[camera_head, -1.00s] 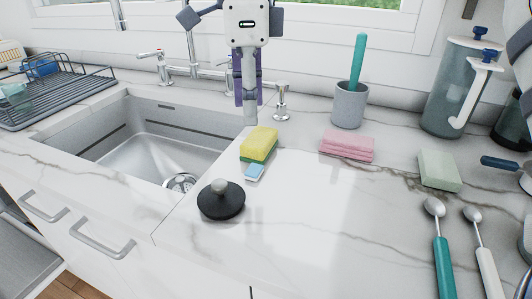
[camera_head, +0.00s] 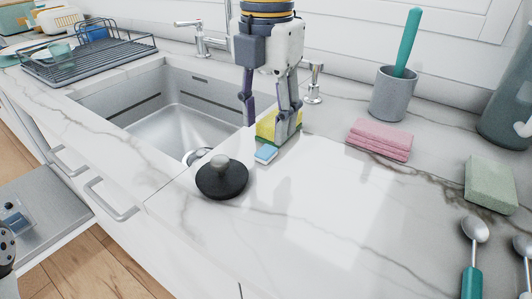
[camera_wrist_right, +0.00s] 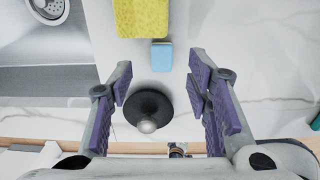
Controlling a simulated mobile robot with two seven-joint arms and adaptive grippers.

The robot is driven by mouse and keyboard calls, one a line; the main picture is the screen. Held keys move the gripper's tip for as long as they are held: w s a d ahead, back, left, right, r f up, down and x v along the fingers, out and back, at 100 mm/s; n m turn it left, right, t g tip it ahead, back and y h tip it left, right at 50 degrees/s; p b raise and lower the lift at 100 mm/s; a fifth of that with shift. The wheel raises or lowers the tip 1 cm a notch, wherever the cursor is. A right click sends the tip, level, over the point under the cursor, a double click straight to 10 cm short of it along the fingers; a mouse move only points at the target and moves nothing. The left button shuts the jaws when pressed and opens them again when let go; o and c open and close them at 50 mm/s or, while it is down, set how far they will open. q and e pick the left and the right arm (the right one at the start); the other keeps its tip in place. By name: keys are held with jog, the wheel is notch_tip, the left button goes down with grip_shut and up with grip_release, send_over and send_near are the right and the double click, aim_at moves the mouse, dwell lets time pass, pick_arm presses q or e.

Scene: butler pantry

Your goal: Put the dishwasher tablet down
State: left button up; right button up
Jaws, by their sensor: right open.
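The dishwasher tablet (camera_head: 265,154), a small blue and white block, lies flat on the marble counter just in front of the yellow-green sponge (camera_head: 266,127). My right gripper (camera_head: 265,131) points down near the sponge and tablet, fingers spread and empty. In the right wrist view, the tablet (camera_wrist_right: 162,56) shows between the open fingertips (camera_wrist_right: 160,66), with the sponge (camera_wrist_right: 142,17) beyond it. The fingers partly hide the sponge in the head view. I cannot tell how high the fingertips are above the counter.
A black sink stopper (camera_head: 222,178) with a grey knob stands close in front of the tablet. The sink (camera_head: 160,115) is left. Pink cloths (camera_head: 380,139), a grey cup (camera_head: 393,95) with a teal-handled tool, a pale green block (camera_head: 490,185) and spoons are right. The counter's front middle is clear.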

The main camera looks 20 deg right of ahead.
aim_at(266, 150)
jog(key=f, duration=0.4)
jog(key=shift+s+a+f, duration=0.15)
jog(key=shift+s+f, duration=0.05)
jog(key=shift+f, duration=0.2)
jog(key=shift+r, duration=0.1)
jog(key=shift+c, duration=0.6)
jog(key=c, duration=0.9)
jog(key=shift+o, duration=0.2)
